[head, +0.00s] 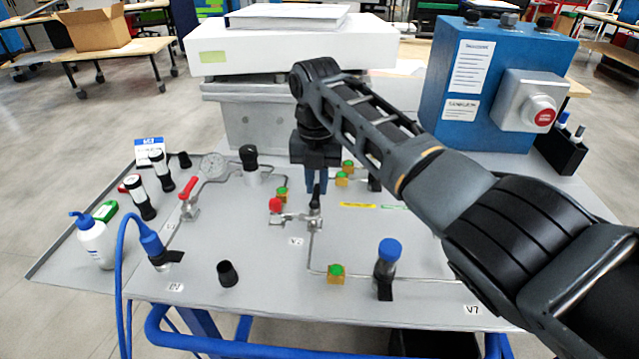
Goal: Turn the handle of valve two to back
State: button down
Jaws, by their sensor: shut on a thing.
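Valve two sits near the middle of the grey panel, just above its V2 label (296,241). Its metal body (314,219) joins thin tubing, and a fitting with a red end (275,205) lies to its left. My gripper (316,188) points down over the valve from above. Its blue fingers are closed around the dark upright handle (316,198) of valve two. The fingers hide part of the handle, so its exact direction is hard to tell.
A red-handled valve (188,190) and a gauge (213,165) stand to the left. A blue-capped part (388,262) stands front right. Green-topped fittings (336,272) sit close by. A blue control box (490,85) with a red button stands back right, behind my arm.

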aim_at(316, 190)
jog(key=shift+a, duration=0.1)
dwell(0.4)
jog(key=c, duration=1.1)
grip_release()
jog(key=shift+r, duration=3.9)
